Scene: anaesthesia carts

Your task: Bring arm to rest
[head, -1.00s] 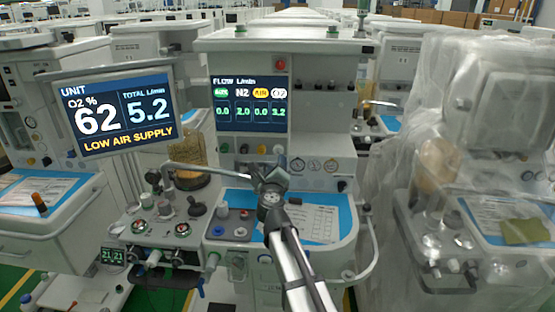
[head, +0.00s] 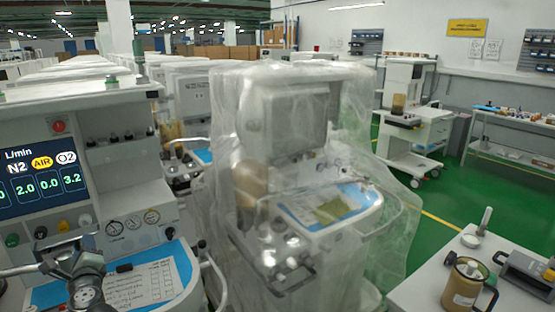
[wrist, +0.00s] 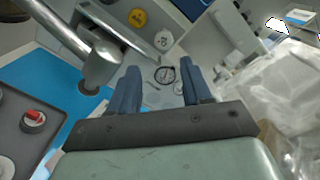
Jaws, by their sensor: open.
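My gripper (wrist: 161,72) shows in the wrist view, with its two dark blue fingers spread apart and nothing held between them. Beyond the gap I see the pale front of an anaesthesia machine with small round gauges (wrist: 164,74). A grey metal tube with a rounded end (wrist: 100,62) stands close to the left finger; I cannot tell if they touch. The gripper's fingers cannot be made out in the head view.
The machine with the flow screen (head: 40,178) and blue worktop (head: 180,268) is at the left. A plastic-wrapped machine (head: 285,110) stands in the middle. At lower right, a white table (head: 415,292) holds a mug-like canister (head: 464,285). Green floor (head: 500,190) lies open behind it.

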